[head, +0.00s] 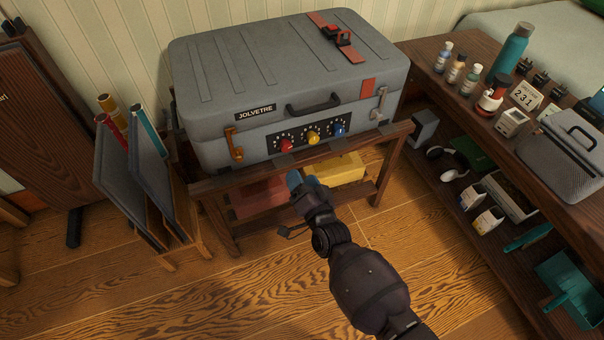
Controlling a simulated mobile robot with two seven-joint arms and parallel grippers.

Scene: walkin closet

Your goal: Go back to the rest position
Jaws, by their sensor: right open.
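My right arm comes in from the bottom right. Its gripper (296,184) is open, with nothing seen in it, in front of the wooden stand's front edge. It is below the front of a closed grey suitcase (225,75) labelled JOLVETRE. The suitcase has red, yellow and blue knobs on its front panel (313,138), an orange latch (233,143) at left and a grey latch (379,103) at right. My left gripper is not in the head view.
The suitcase lies on a low wooden stand (395,150) with red and yellow boxes (348,168) on its lower shelf. A wooden shelf table (440,100) with bottles and a grey case (565,150) stands right. A rack with panels and rolls (130,170) stands left. Wooden floor (200,300) is clear in front.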

